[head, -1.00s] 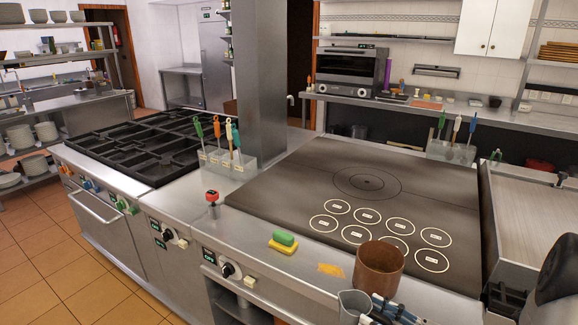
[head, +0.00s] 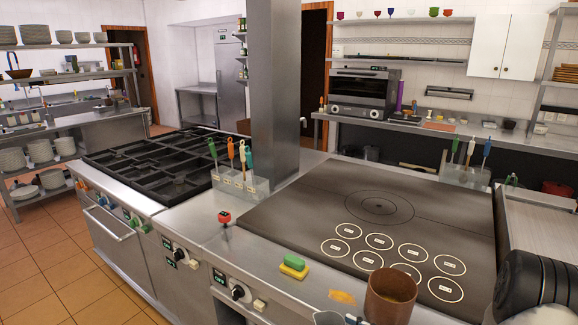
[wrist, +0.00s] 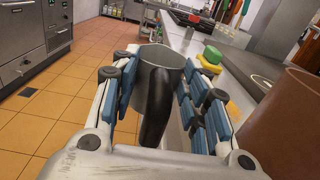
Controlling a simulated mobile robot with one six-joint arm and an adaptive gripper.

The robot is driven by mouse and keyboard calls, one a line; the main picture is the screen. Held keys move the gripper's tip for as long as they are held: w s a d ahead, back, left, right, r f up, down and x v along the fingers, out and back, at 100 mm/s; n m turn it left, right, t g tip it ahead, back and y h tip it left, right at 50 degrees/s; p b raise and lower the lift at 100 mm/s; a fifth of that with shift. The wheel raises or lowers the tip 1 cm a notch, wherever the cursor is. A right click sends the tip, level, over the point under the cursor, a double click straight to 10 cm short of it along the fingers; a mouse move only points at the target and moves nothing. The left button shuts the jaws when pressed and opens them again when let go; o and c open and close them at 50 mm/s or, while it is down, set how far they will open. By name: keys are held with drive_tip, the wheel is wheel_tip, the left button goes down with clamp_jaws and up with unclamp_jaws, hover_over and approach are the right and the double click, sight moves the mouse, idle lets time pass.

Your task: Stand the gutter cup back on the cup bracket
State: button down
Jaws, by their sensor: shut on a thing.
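The gutter cup (wrist: 158,90) is a grey metal cup with a black handle. In the wrist view it sits between the blue pads of my gripper (wrist: 160,75), which is shut on it. The cup looks roughly upright, held beside the counter's front edge with tiled floor beyond. In the head view only the cup's rim (head: 328,318) shows at the bottom edge, left of the brown pot. Most of my gripper is cut off there. I cannot make out the cup bracket in either view.
A brown pot (head: 390,297) stands close to the right of my gripper, on the counter by the marked hotplate (head: 380,210). A green and yellow sponge (head: 294,266) and a yellow-orange smear (head: 342,297) lie on the front ledge. A red-topped item (head: 224,217) stands further left.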

wheel_tip(320, 180, up, 3)
drive_tip(key=shift+r+p, duration=0.15)
drive_tip(key=shift+p, duration=0.85)
drive_tip(key=shift+a, duration=0.1)
